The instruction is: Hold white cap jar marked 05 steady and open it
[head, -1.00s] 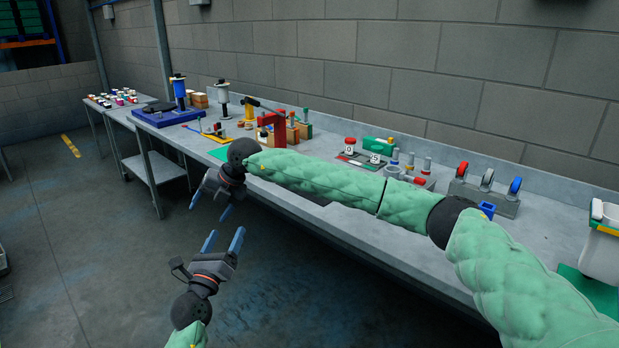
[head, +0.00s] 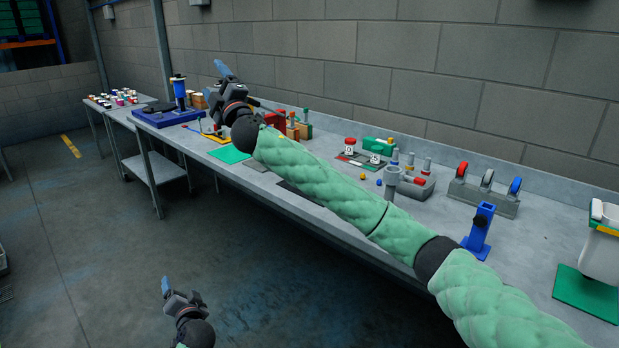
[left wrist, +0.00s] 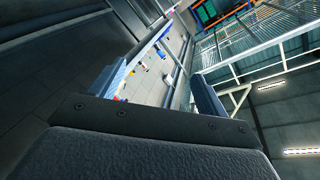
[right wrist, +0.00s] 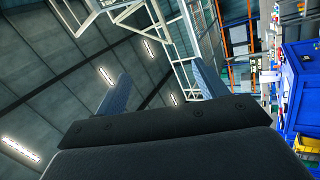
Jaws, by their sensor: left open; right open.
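I cannot make out a white cap jar marked 05 for certain; no label is readable. A small white marked item (head: 375,158) stands on the right part of the bench's mid section, beside a red-capped jar (head: 349,146). My right gripper (head: 226,72) is raised over the back left of the bench, open and empty, fingers pointing up. My left gripper (head: 182,288) is low over the floor in front of the bench, open and empty. Its two fingers also show apart in the left wrist view (left wrist: 162,92). The right fingers show apart in the right wrist view (right wrist: 160,88).
The long grey bench (head: 530,252) runs along a block wall. A blue stand (head: 480,232), a rack of wheels (head: 487,192) and a white bin (head: 602,250) stand at its right. Several small capped containers (head: 118,98) stand on the far left table. The floor in front is clear.

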